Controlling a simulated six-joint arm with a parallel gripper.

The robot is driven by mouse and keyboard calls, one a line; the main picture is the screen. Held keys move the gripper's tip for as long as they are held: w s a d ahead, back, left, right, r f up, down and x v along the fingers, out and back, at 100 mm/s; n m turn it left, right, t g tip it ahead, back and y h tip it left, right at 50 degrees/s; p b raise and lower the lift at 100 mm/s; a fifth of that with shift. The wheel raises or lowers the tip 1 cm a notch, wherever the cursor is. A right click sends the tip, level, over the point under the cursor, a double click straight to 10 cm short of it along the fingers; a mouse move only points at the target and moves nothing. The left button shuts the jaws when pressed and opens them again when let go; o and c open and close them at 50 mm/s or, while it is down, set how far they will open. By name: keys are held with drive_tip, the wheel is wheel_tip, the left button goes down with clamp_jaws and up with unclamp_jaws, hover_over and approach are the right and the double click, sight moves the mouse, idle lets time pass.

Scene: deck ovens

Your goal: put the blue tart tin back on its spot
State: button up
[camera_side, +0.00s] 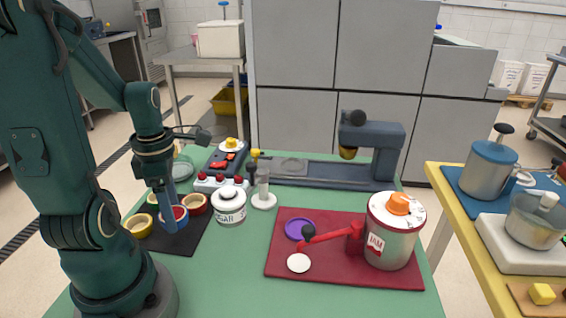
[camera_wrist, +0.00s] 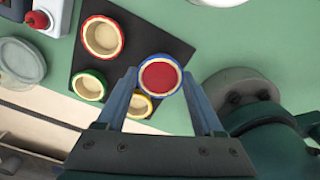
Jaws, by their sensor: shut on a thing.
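The blue tart tin (camera_wrist: 160,77) has a blue rim and a red filling. My gripper (camera_wrist: 159,80) is shut on it, one finger at each side. In the side view the blue tin (camera_side: 181,216) shows at my fingers, over or on the dark mat (camera_side: 184,242); I cannot tell whether it touches the mat. On the mat (camera_wrist: 150,38) are a red tin (camera_wrist: 102,37), a green tin (camera_wrist: 88,85) and a yellow tin (camera_wrist: 138,105) with pale insides. The yellow tin lies close beside the blue one and is partly hidden by a finger.
A sugar jar (camera_side: 229,206) stands just right of the mat. Behind are a white strip with red knobs (camera_side: 222,182) and a small glass on a white base (camera_side: 264,190). A red tray (camera_side: 340,278) with a jam tin (camera_side: 390,232) lies further right.

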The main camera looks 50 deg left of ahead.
drive_tip(key=shift+f, duration=1.9)
drive_tip(key=o, duration=1.6)
drive_tip(key=shift+c, duration=0.2)
drive_tip(key=shift+r, duration=0.1)
drive_tip(key=shift+a+r, duration=0.1)
drive_tip(key=shift+r, duration=0.45)
wheel_tip(320, 180, up, 11)
drive_tip(key=w+d+r+m+t, duration=0.1)
drive_tip(key=d+m, duration=0.6)
drive_tip(key=m, duration=0.8)
drive_tip(key=w+d+r+m+t, duration=0.1)
drive_tip(key=d+m+t, duration=0.3)
drive_tip(key=m, duration=1.2)
drive_tip(key=w+d, duration=0.1)
drive_tip(key=d, duration=0.3)
drive_tip(key=shift+w+t, duration=0.3)
